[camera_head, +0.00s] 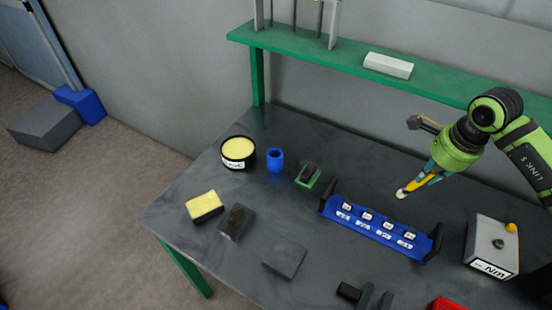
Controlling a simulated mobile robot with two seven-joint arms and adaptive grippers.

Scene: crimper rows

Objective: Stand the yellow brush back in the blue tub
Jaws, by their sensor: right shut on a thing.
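The blue tub (275,162) is a small round cup standing upright near the back left of the dark table. No brush shows in it. My right gripper (432,172) comes in from the right and is shut on the yellow brush (413,186). The brush is tilted, with its pale tip pointing down and left, right of the tub and behind the blue rack. It seems to be held above the table; the gap is hard to judge. The gripper hides part of the brush. My left gripper is not in view.
A black tin with yellow contents (238,152) stands left of the tub. A grey meter box (491,245) is at right. A green shelf (345,62) runs behind.

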